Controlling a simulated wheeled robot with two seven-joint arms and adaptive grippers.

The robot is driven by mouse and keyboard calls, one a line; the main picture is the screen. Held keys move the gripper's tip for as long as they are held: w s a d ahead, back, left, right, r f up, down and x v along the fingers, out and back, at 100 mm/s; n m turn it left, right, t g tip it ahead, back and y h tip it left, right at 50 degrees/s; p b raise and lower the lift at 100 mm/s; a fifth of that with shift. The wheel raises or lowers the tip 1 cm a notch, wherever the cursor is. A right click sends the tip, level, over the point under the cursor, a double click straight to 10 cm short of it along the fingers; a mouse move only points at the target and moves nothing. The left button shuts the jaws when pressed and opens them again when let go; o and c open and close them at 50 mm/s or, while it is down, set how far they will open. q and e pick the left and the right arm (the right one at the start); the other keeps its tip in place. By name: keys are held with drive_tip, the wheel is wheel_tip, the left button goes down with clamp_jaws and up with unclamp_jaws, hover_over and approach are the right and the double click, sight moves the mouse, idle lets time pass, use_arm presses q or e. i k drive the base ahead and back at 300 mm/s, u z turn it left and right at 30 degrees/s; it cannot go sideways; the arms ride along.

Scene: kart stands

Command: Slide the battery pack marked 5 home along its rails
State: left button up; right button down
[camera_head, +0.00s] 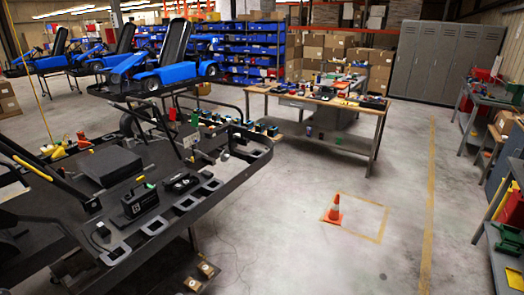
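A black box with a carrying handle, which looks like a battery pack (140,200), stands upright on the dark flat deck of the near kart (205,215). A small pale mark shows on its side, but I cannot read the number. A smaller black part (181,183) sits just to its right on the deck. A wide black block (110,165) lies behind it. I cannot make out the rails clearly. Neither of my grippers shows in this view.
A workbench (300,98) with tools and parts stands behind the kart. An orange cone (334,210) stands on the floor inside yellow tape. Blue karts (165,72) on stands fill the back left, and grey lockers (440,60) the back right. The middle floor is mostly clear.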

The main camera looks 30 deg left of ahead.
sight(135, 203)
drive_tip(key=i, duration=2.3)
drive_tip(key=u, duration=3.65)
drive_tip(key=i, duration=1.7)
drive_tip(key=z, duration=0.05)
